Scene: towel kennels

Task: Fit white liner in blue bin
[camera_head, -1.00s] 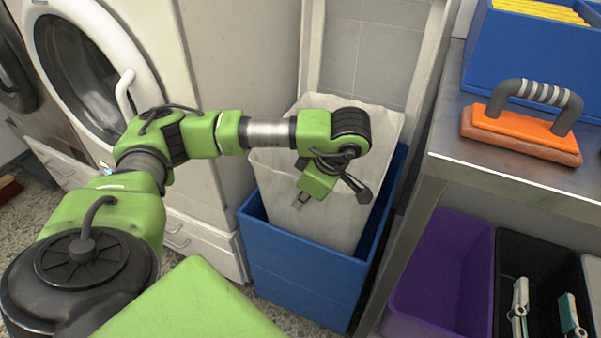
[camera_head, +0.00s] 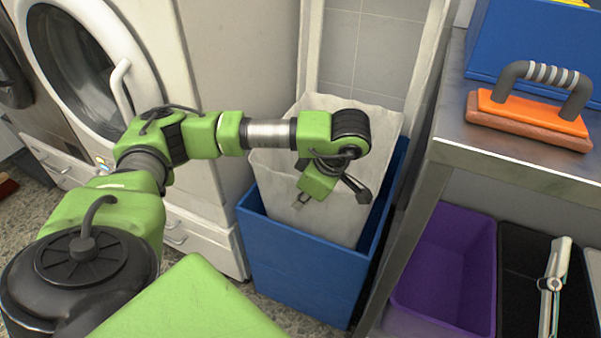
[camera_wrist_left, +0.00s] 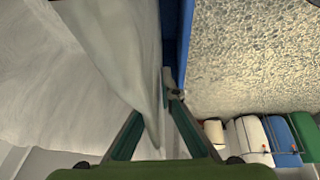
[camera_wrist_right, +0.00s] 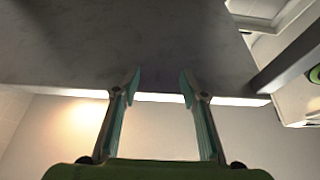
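The blue bin (camera_head: 305,270) stands on the floor between a white machine and a metal bench. The white liner (camera_head: 290,185) stands up inside it, its top well above the rim, its lower part hidden. My left gripper (camera_head: 358,190) is over the liner's front side. In the left wrist view the gripper (camera_wrist_left: 160,90) looks shut on a fold of the liner (camera_wrist_left: 140,60), which hides part of one finger; the bin wall (camera_wrist_left: 170,35) shows beside it.
The metal bench (camera_head: 455,165) carries an orange float with a grey handle (camera_head: 530,115) and a blue crate (camera_head: 500,50). A purple bin (camera_head: 450,260) and a black bin (camera_head: 520,250) stand below. The white machine (camera_head: 225,110) is close on the left.

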